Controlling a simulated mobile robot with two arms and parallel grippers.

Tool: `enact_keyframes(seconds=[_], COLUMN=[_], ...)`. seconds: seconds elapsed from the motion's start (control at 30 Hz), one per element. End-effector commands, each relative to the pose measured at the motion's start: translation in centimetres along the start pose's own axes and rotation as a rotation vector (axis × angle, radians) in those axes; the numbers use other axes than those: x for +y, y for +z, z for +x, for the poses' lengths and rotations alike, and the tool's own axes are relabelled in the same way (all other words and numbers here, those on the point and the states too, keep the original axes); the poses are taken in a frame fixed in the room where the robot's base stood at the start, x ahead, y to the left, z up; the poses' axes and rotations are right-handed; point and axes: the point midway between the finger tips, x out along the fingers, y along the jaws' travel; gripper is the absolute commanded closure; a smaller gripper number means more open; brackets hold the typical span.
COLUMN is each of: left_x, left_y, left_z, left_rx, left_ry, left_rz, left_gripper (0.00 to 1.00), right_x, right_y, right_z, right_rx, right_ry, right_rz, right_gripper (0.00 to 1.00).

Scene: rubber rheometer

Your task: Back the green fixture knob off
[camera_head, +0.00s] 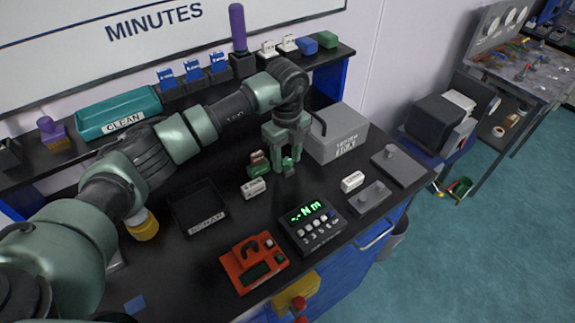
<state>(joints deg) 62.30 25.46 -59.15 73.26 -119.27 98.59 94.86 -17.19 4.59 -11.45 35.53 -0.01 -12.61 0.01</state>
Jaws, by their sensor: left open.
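My left gripper (287,162) points down at the middle of the black bench, with its jaws open. A small green part, which looks like the green fixture knob (288,166), shows low between or just behind the fingertips. The fingers partly hide it, and I cannot tell whether they touch it. A small fixture block with a brown and green top (258,161) stands just left of the gripper. My right gripper is out of view.
A grey box (345,138) stands close right of the gripper. In front are a torque display (325,232), a red device (246,278) and a black tray (177,217). A raised shelf runs behind.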

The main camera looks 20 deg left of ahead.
Motion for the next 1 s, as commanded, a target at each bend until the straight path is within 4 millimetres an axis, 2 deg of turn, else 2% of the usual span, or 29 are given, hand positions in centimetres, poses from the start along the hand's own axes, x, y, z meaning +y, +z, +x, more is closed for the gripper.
enact_keyframes(seconds=[0.1,0.27,0.3,0.43,0.47,0.57,0.83,1.0], left_x=[0.0,0.0,0.0,0.0,0.0,0.0,0.1,0.0], left_y=[0.0,0.0,0.0,0.0,0.0,0.0,-0.1,0.0], left_z=[0.1,0.0,0.0,0.0,0.0,-0.1,-0.2,0.0], left_rx=[-0.001,0.0,0.0,0.0,0.0,0.0,0.002,0.001], left_ry=[0.0,0.0,0.0,0.0,0.0,0.0,0.002,0.001], left_rz=[0.072,0.075,0.075,0.074,0.073,0.063,-0.259,-0.334], left_gripper=[0.54,0.54,0.6,0.96,1.0,1.0,1.0,1.0], right_x=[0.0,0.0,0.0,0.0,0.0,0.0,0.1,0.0], right_y=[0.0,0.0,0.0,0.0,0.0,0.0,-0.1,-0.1], right_z=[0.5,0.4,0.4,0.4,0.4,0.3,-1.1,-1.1], right_rx=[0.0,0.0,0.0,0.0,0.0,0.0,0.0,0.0], right_ry=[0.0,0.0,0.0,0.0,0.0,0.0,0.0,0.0], right_rz=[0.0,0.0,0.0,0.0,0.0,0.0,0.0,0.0], right_gripper=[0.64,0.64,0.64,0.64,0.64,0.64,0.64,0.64])
